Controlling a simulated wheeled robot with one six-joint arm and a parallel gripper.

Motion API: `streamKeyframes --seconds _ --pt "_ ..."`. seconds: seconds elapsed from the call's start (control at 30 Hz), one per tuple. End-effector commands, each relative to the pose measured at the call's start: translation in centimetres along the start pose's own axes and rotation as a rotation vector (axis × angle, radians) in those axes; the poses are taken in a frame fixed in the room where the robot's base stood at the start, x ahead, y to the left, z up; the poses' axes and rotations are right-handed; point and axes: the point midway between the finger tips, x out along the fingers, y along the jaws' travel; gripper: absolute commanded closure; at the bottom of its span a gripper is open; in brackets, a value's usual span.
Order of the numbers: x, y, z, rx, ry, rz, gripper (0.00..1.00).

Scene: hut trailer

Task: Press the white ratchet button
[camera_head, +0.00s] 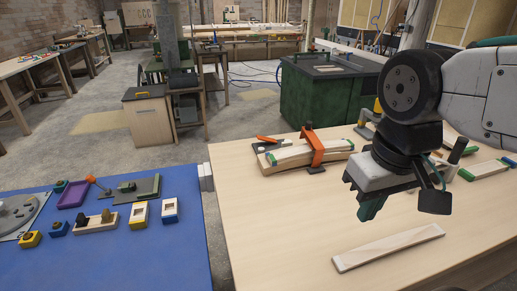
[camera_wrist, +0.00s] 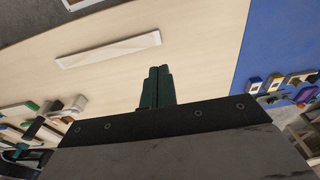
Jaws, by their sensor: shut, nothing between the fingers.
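On the blue table top (camera_head: 120,265) stand a small white-and-blue block (camera_head: 170,210) with a dark opening and a yellow-and-white block (camera_head: 139,214) beside it. I cannot tell for sure which part is the white ratchet button. The blue table top shows at the right of the wrist view (camera_wrist: 265,40), with the white-and-blue block (camera_wrist: 254,85) near its edge. My gripper (camera_head: 369,208) is above the light wooden table, well to the right of the blue top. Its green fingers are together and empty; they also show in the wrist view (camera_wrist: 159,72).
The light wooden table (camera_head: 270,225) holds a pale wooden bar (camera_head: 388,247) below my gripper and an orange clamp (camera_head: 312,148) on wood strips behind. A purple tray (camera_head: 73,194) and a wooden block with dark knobs (camera_head: 96,224) are on the blue top.

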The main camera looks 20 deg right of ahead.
Motion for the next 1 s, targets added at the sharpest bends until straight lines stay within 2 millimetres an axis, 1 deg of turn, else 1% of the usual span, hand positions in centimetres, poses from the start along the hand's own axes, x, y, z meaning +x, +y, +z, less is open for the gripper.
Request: streamKeyframes --seconds 0.13,0.23,0.37,0.47,0.67,0.87,1.0 --pt "0.4 0.0 -0.1 -0.002 -0.019 0.0 1.0" --pt "1.1 0.0 -0.4 -0.004 -0.061 -0.001 1.0" --pt "1.5 -0.1 -2.3 -0.009 -0.115 -0.001 1.0" --pt "1.4 -0.1 -4.7 -0.012 -0.147 -0.001 1.0" --pt "1.2 -0.3 -10.3 -0.016 -0.192 -0.001 1.0" --pt "1.7 -0.6 -16.7 -0.018 -0.222 -0.001 1.0" --pt "2.5 -0.8 -21.5 -0.019 -0.237 0.0 1.0"
